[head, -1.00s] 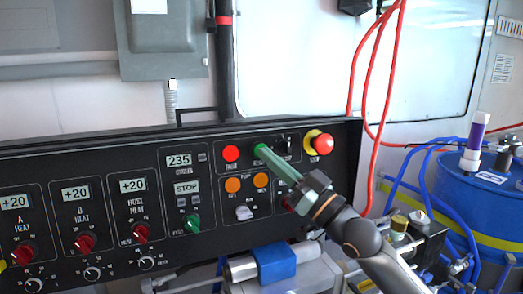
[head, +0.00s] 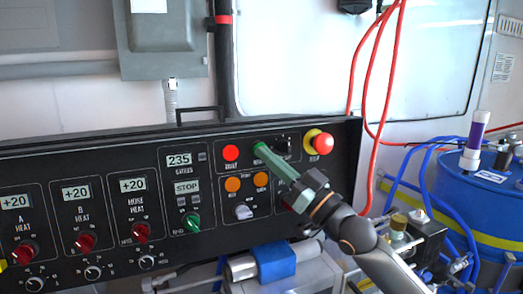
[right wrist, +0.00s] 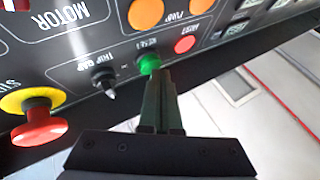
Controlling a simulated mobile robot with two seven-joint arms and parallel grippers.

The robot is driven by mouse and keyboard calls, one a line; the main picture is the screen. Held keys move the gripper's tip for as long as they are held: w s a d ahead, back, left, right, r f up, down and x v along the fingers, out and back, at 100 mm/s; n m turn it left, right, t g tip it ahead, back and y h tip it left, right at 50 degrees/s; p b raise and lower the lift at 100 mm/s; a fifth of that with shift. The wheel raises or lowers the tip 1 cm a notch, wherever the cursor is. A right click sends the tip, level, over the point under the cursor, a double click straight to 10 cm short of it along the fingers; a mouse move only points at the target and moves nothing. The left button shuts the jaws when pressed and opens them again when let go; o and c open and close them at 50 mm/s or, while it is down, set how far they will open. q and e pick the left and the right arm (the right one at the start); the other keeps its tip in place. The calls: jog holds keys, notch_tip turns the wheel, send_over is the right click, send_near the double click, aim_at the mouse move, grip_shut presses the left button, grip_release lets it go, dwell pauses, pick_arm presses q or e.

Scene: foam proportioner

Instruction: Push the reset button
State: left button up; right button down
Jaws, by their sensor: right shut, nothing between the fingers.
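The green reset button (right wrist: 150,63) is on the black control panel (head: 100,160), in the right wrist view just beyond my fingertips. The lettering beside it is upside down in that view. My left gripper is not in view.
A red emergency stop on a yellow base (head: 320,143) sits right of the fingers. A black toggle switch (right wrist: 105,80) lies between it and the button. A red round light (head: 230,153) is to the left, with orange ones (head: 232,185) below. Red hoses (head: 362,90) hang at right.

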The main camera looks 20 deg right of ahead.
jog(key=shift+w, duration=0.1)
dwell(0.5)
jog(key=shift+s, duration=0.85)
jog(key=shift+s+a+r+p, duration=0.1)
jog(key=shift+s+r+p, duration=0.15)
jog(key=shift+s, duration=0.55)
jog(key=shift+s+a+r+p, duration=0.1)
jog(key=shift+s+p, duration=0.1)
jog(key=shift+s, duration=0.65)
jog(key=shift+s+r+p, duration=0.2)
jog(key=shift+s+p, duration=0.05)
jog(key=shift+s, duration=0.55)
